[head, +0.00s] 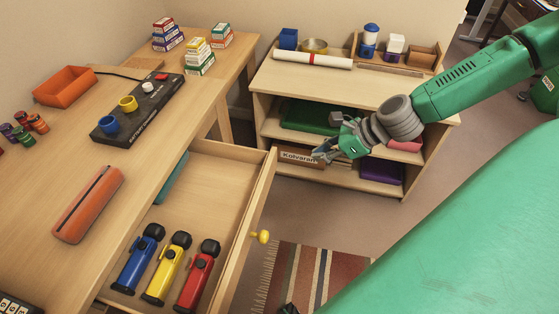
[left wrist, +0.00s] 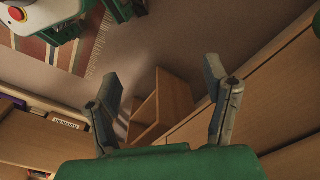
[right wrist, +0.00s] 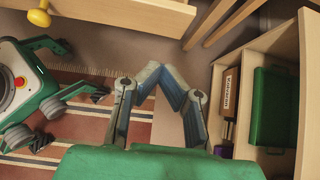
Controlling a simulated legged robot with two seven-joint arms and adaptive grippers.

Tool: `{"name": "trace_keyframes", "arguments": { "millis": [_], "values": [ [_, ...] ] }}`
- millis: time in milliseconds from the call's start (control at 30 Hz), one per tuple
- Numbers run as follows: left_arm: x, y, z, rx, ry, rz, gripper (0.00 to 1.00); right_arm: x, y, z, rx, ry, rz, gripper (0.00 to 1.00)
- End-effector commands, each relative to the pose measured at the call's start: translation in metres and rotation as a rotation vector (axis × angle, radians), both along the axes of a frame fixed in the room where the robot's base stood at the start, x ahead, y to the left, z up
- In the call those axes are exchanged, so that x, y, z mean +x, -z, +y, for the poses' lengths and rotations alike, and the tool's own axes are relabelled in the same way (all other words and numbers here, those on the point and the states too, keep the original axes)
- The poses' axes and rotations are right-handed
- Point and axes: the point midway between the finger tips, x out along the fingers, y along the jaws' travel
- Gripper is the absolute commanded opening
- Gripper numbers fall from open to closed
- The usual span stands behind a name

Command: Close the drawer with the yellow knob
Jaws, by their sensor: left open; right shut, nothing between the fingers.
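The drawer (head: 252,215) with the yellow knob (head: 262,237) is pulled out from the desk. It holds blue, yellow and red flashlight-like items (head: 169,267) and a teal item partly under the desktop. In the right wrist view the knob (right wrist: 38,17) and drawer edge (right wrist: 140,14) show at top left. My right gripper (head: 318,154) is shut and empty, in front of the shelf, beyond and right of the knob, apart from the drawer. My left gripper (left wrist: 162,70) is open and empty in the left wrist view; I cannot clearly make it out in the head view.
The desk (head: 60,185) carries an orange case (head: 88,204), an orange tray (head: 64,86), a black control panel (head: 137,108) and small boxes. A low shelf (head: 335,88) with a rolled paper stands at the back. A striped rug (head: 318,270) lies right of the drawer on open floor.

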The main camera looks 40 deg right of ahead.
Motion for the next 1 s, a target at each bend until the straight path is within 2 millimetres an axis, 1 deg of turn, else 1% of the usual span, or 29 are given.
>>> {"name": "trace_keyframes", "arguments": {
  "millis": [33,100,300,433,500,700,1000],
  "values": [
    [0.0,0.013,0.0,0.0,0.0,0.0,0.7,0.002,0.013,0.004,-0.001,-0.004,0.004,0.0],
    [0.0,0.023,0.0,0.0,0.0,0.0,0.7,0.01,0.023,0.01,-0.003,-0.004,0.004,0.0],
    [0.0,0.05,0.0,0.0,0.0,0.0,0.7,0.031,0.052,0.029,-0.002,-0.005,0.003,0.0],
    [0.0,0.061,0.0,0.0,0.0,0.0,0.7,0.045,0.068,0.042,-0.002,-0.006,0.002,0.0],
    [0.0,0.06,0.0,0.0,0.0,0.001,0.7,0.055,0.062,0.049,-0.004,-0.007,-0.002,0.0],
    [0.0,0.063,0.0,0.0,0.0,0.0,0.7,0.07,0.059,0.062,-0.003,-0.004,-0.001,0.0],
    [0.0,0.063,0.0,0.0,0.0,0.0,0.7,0.074,0.059,0.064,0.001,-0.001,-0.001,0.0]
  ]
}}
